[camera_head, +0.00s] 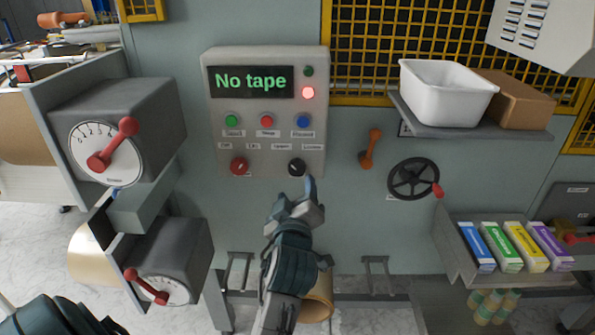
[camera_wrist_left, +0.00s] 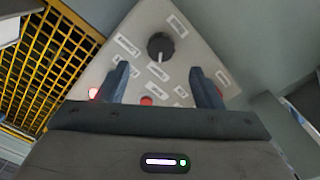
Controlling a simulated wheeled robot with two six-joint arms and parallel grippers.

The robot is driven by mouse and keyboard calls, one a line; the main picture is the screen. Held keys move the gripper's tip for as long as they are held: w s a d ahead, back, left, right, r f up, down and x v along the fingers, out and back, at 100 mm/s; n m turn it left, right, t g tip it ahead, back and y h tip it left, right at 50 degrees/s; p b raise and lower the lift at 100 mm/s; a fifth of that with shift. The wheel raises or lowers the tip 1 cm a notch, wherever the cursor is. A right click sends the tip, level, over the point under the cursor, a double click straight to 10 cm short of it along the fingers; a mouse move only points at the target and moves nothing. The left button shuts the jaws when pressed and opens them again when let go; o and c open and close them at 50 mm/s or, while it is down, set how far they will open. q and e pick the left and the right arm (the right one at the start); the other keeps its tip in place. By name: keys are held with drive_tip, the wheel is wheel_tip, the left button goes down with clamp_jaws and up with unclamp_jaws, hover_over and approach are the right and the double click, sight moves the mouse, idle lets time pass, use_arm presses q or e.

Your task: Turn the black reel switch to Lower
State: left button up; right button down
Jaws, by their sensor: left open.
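The black reel switch (camera_head: 297,167) is a round knob low on the right of the grey control panel (camera_head: 214,110). Labels reading Upper (camera_head: 281,146) and Lower (camera_head: 312,147) sit above it. My right gripper is not in view.
A red knob (camera_head: 239,166) sits left of the switch, with green, red and blue buttons above (camera_head: 267,121). The screen (camera_head: 251,81) reads "No tape" and a red lamp (camera_head: 308,92) is lit. An orange lever (camera_head: 371,148) and black handwheel (camera_head: 413,178) are on the right.

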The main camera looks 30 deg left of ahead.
sight(297, 170)
use_arm(q)
drive_tip(key=x, duration=0.8)
drive_tip(key=shift+w+a, duration=0.1)
drive_tip(key=c, duration=1)
